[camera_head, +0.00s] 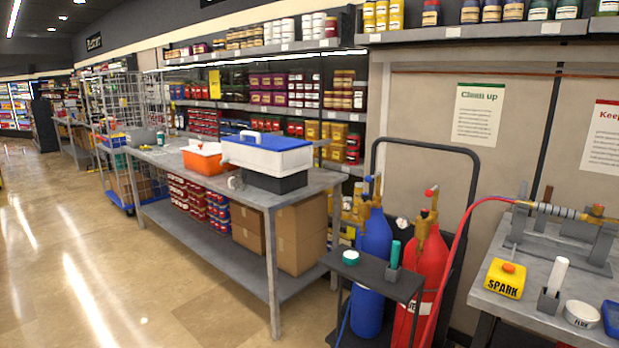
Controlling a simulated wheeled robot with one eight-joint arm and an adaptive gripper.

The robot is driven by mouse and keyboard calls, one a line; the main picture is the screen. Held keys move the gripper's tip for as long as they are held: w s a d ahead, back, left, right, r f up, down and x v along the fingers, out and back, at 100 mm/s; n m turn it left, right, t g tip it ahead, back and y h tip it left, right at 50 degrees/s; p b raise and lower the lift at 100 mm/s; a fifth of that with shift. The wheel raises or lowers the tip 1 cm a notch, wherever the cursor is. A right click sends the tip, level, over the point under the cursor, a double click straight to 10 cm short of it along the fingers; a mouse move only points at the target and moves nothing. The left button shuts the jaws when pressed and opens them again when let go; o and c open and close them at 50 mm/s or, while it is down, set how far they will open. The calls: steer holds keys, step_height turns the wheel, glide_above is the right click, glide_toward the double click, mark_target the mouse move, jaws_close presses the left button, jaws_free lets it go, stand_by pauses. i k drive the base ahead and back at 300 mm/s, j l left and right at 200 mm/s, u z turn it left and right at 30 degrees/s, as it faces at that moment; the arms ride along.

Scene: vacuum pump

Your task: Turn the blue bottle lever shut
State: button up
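A blue bottle (374,243) stands on a black hand truck at the right of the head view, next to a red bottle (428,258). The blue bottle has a brass-coloured valve (376,191) on top with a small blue part beside it. The lever is too small for me to tell its position. The red bottle has a brass valve with a red knob (429,192). A small dark shelf in front hides part of both bottles. My gripper is not in view.
The dark shelf (366,273) carries a green-lidded jar (350,257) and a green-topped stick (395,254). A red hose (462,225) runs rightward from the bottles. A grey workbench (520,310) stands at right, a long table (262,196) at left. The left floor is clear.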

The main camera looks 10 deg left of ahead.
mark_target(369, 179)
steer(key=u, duration=0.1)
steer(key=i+j, duration=0.15)
steer(key=i, duration=1.2)
